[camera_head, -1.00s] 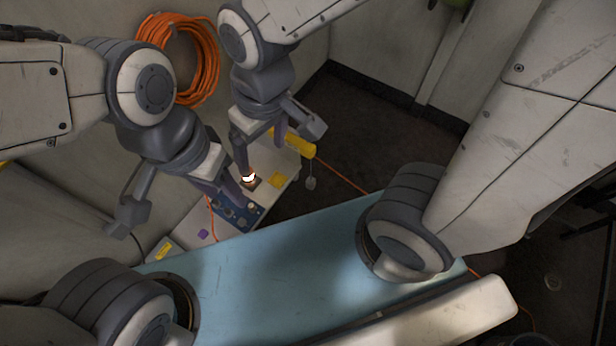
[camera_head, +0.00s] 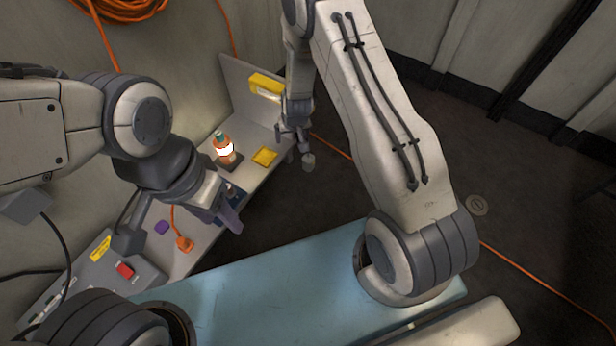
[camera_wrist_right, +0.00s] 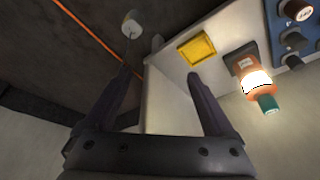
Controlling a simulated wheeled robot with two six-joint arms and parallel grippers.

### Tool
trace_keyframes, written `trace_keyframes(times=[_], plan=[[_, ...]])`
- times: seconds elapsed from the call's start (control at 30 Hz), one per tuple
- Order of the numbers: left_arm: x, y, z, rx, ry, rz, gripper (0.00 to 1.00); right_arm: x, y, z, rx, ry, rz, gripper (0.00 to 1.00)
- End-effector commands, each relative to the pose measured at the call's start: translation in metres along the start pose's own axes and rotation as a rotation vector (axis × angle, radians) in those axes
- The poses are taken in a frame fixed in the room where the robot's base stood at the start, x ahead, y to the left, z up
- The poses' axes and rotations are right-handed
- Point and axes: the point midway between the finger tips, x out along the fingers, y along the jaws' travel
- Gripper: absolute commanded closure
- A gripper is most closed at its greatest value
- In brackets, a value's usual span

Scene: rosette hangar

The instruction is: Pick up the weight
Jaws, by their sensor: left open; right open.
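A small pale grey weight (camera_head: 308,161) hangs beside the far end of the bench, over the dark floor. In the right wrist view the weight (camera_wrist_right: 131,24) hangs on a thin cord, past the tip of the left-hand finger. My right gripper (camera_head: 294,136) is open and empty, close to the weight and above it in the head view. Its spread fingers (camera_wrist_right: 161,75) show in the wrist view with the weight outside their gap. My left gripper (camera_head: 182,232) is open over the near part of the bench, away from the weight.
A blue surface (camera_head: 275,290) lies in front.

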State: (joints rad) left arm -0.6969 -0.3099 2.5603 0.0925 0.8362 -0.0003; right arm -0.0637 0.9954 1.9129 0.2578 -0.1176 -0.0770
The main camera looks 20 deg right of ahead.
Motion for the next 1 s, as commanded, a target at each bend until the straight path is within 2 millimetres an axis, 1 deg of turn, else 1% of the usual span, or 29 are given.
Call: trace_keyframes(times=[0.03,0.1,0.2,0.33,0.5,0.7,0.77,1.0], plan=[[0.031,-0.002,0.002,0.000,0.000,0.000,0.50,0.046,0.015,0.014,0.027,0.005,0.017,0.11],[0.046,-0.003,0.002,0.000,0.000,0.000,0.50,0.077,0.031,0.022,0.053,0.018,0.036,0.11],[0.060,-0.004,0.003,0.000,0.000,0.000,0.50,0.108,0.047,0.030,0.079,0.035,0.056,0.11],[0.069,-0.005,0.004,0.000,0.001,0.000,0.50,0.129,0.059,0.036,0.097,0.046,0.071,0.11],[0.081,-0.006,0.004,0.000,0.001,0.000,0.50,0.148,0.063,0.037,0.102,0.050,0.075,0.11],[0.090,-0.006,0.004,0.000,0.001,0.000,0.50,0.160,0.064,0.036,0.101,0.048,0.075,0.11],[0.096,-0.007,0.005,0.000,0.001,0.000,0.50,0.166,0.064,0.036,0.101,0.048,0.075,0.11],[0.125,-0.009,0.006,0.000,0.000,0.000,0.50,0.199,0.067,0.035,0.101,0.049,0.074,0.11]])
